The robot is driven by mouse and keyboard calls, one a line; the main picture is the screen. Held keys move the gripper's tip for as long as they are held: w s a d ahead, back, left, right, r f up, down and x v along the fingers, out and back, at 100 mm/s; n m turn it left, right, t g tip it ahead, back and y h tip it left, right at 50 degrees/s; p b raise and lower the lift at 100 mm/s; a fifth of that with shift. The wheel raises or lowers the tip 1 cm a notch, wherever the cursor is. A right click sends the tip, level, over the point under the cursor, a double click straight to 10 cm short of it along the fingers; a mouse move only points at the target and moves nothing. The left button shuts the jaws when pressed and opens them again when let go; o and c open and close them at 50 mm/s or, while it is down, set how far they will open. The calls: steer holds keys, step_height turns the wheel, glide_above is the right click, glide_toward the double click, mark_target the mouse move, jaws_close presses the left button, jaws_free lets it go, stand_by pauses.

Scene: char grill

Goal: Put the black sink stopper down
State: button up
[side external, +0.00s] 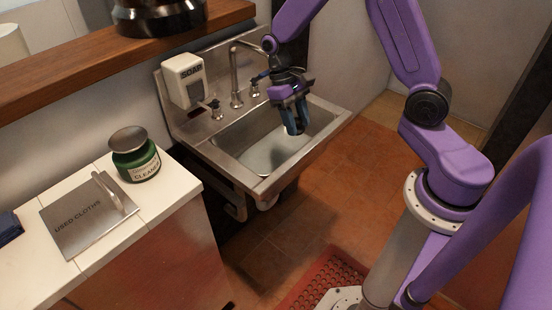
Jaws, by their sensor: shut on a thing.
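My gripper (294,119) points down over the basin of the metal sink (225,131). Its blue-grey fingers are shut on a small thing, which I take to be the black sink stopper. The stopper is mostly hidden by the fingers, and its outline is too small to make out. The fingertips appear above the basin floor, but I cannot tell the exact height. The basin holds what looks like shallow, pale water (262,160). The drain cannot be made out.
A faucet (236,75) with two handles stands behind the basin, close to my gripper. A soap dispenser (184,82) is on the wall. The white counter (165,203) at left holds a green cleaner jar (135,158) and a metal used-cloths lid (78,222).

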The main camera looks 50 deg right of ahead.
steer(key=w+d+f+n, duration=0.1)
steer(key=w+d+f, duration=0.1)
steer(key=d+f, duration=0.3)
steer(key=w+d+f+n+h, duration=0.1)
steer(key=w+d+f+n, duration=0.1)
steer(key=d+f, duration=0.3)
steer(key=w+d+f+n+h, duration=0.1)
steer(key=w+d+f, duration=0.1)
steer(key=d+f, duration=0.4)
steer(key=shift+w+f+n, duration=0.1)
steer(key=shift+w+n, duration=0.2)
steer(key=shift+w, duration=0.05)
steer(key=shift+t, duration=0.3)
steer(key=shift+f, duration=2.45)
steer(key=shift+f, duration=0.1)
steer(key=o, duration=1.1)
steer(key=v, duration=1.2)
steer(key=shift+w, duration=0.1)
